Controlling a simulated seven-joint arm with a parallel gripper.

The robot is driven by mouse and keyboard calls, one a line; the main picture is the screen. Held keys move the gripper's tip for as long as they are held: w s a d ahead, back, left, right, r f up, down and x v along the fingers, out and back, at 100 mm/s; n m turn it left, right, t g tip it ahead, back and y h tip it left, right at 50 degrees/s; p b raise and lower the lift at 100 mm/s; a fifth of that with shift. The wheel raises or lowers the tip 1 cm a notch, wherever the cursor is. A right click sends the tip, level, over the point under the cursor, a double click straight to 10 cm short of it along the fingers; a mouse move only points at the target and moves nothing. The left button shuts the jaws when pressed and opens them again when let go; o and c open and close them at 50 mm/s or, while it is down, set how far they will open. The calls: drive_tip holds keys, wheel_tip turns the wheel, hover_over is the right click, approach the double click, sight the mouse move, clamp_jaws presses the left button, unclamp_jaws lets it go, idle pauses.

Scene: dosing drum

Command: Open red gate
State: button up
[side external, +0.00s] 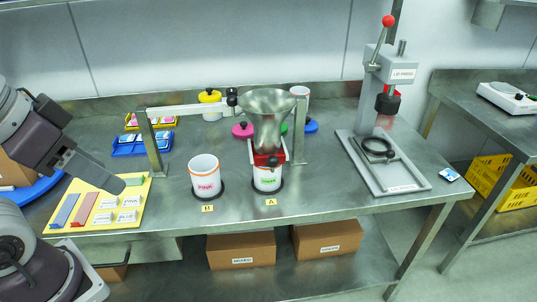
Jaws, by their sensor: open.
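The red gate (262,159) sits under the grey metal funnel (268,108), above the white cup (267,182) at mark A. A dark round knob (273,162) shows at its front. Whether the gate is open or shut cannot be made out. My gripper (118,184) is at the left, over the yellow board, well apart from the gate. It is open, seen side-on, with nothing visible in it.
A white cup labelled PINK (205,178) stands at mark B, left of the gate. A metal frame (154,143) spans behind it. The yellow board (70,223) holds colored strips and labels. A lever press (392,75) stands at right. The front middle of the table is clear.

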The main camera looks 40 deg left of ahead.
sight(273, 170)
wheel_tip(273, 170, up, 4)
drive_tip(key=shift+w+r, duration=0.1)
drive_tip(key=shift+c, duration=0.8)
drive_tip(key=w+a+f+m+g+y, duration=0.1)
drive_tip(key=w+a+m+y, duration=0.25)
drive_tip(key=w+m, duration=0.3)
drive_tip(key=w+a+f+m+g+y, duration=0.1)
drive_tip(key=w+a+m+y, duration=0.25)
drive_tip(key=w+m, duration=0.3)
drive_tip(key=w+d+r+m+t+y, duration=0.2)
drive_tip(key=w+d+m+t+y, duration=0.1)
drive_tip(key=w+d+m+t, duration=1.05)
drive_tip(key=w+d+f+m+g, duration=0.1)
drive_tip(key=d+f, duration=0.1)
drive_tip(key=f, duration=1)
drive_tip(key=w+d+f+m+g, duration=0.1)
drive_tip(key=f+m, duration=0.1)
drive_tip(key=f, duration=1)
drive_tip(key=x, duration=0.6)
drive_tip(key=shift+w+f, duration=0.15)
drive_tip(key=shift+w, duration=0.05)
drive_tip(key=shift+w+a, duration=0.2)
drive_tip(key=shift+w, duration=0.05)
drive_tip(key=shift+c, duration=0.4)
